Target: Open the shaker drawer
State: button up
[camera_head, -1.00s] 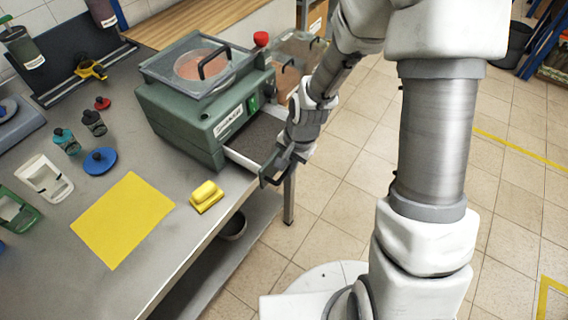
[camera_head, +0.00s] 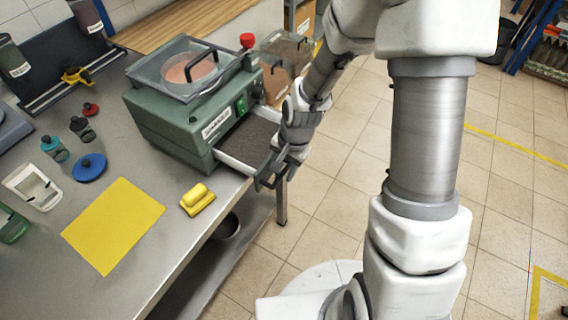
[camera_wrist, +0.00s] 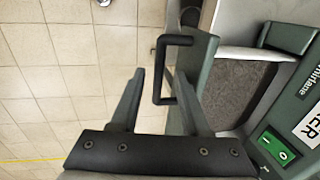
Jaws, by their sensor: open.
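The green shaker (camera_head: 188,112) stands on the metal bench, with a clear-lidded top box and a green switch. Its drawer (camera_head: 248,140) is pulled out at the front right, showing a dark granular floor and pale side walls. In the wrist view the drawer (camera_wrist: 232,90) is open on the right, and its black handle (camera_wrist: 160,70) stands out from the green front. My gripper (camera_wrist: 162,95) is open, with one finger on each side of the handle. In the head view my gripper (camera_head: 280,172) is at the drawer front, where the arm hides part of it.
A yellow sheet (camera_head: 112,225) and a yellow block (camera_head: 197,199) lie on the bench left of the drawer. A blue lid (camera_head: 89,167) and small bottles stand further left. Clear bins (camera_head: 285,50) stand behind the shaker. Tiled floor (camera_head: 330,190) is free to the right.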

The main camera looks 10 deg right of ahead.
notch_tip(320, 180, up, 17)
jog(key=s+d+p, duration=0.2)
jog(key=shift+d, duration=0.35)
dwell(0.4)
jog(key=s+d+r+n+t+h, duration=0.1)
jog(key=s+d+r+n+t, duration=0.1)
jog(key=s+r, duration=0.4)
jog(key=s+d+r+n+t, duration=0.2)
jog(key=s+d+r+n, duration=0.2)
jog(key=s+r, duration=0.3)
jog(key=shift+r+n+h, duration=0.3)
jog(key=shift+n+h, duration=0.1)
jog(key=shift+n, duration=0.4)
dwell(1.1)
